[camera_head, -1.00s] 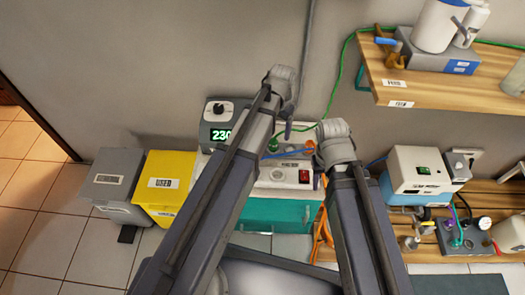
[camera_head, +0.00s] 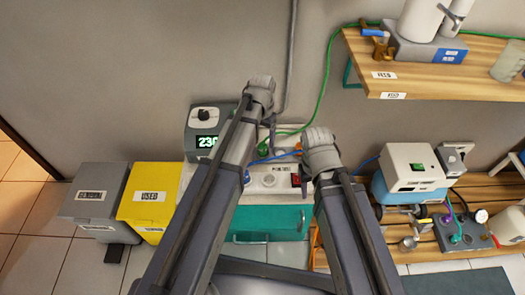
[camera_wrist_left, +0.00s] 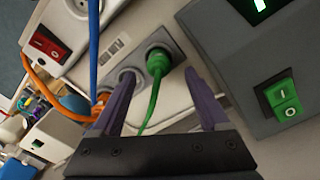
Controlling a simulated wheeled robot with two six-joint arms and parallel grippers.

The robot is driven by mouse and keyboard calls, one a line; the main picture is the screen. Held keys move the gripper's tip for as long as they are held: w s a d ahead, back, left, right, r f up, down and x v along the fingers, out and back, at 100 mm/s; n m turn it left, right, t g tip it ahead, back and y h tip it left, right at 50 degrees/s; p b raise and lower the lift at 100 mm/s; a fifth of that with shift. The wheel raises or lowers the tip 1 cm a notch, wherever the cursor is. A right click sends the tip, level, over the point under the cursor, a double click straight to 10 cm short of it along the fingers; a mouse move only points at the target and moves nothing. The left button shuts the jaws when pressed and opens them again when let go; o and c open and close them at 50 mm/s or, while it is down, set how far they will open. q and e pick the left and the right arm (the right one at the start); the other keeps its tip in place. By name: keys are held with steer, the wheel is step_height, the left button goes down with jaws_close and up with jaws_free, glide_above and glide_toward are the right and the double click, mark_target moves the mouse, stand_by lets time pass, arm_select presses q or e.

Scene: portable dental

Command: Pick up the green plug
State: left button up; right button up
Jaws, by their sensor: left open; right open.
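The green plug (camera_head: 263,149) sits in a socket on the white power unit, partly hidden by my left arm in the head view. In the left wrist view the green plug (camera_wrist_left: 158,62) stands upright in its round socket, with a green cord running down from it. My left gripper (camera_wrist_left: 160,78) is open, its purple fingers on either side of the plug in the picture, with nothing held. I cannot tell whether the fingers touch it. In the head view the left gripper (camera_head: 268,128) hangs over the unit. My right gripper (camera_head: 304,150) is mostly hidden by its wrist, right of the plug.
An orange plug (camera_wrist_left: 101,97) with a blue cord beside it sits near the green one. A red switch (camera_wrist_left: 47,43) and a grey box with a green switch (camera_wrist_left: 284,97) flank the sockets. Yellow (camera_head: 150,199) and grey bins stand left. A wooden shelf (camera_head: 440,88) is at upper right.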

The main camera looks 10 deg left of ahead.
mark_target(263, 144)
arm_select(q)
step_height(263, 144, down, 5)
steer(key=b, duration=0.4)
steer(key=shift+s, duration=0.1)
steer(key=shift+r, duration=0.1)
jaws_close()
stand_by(0.3)
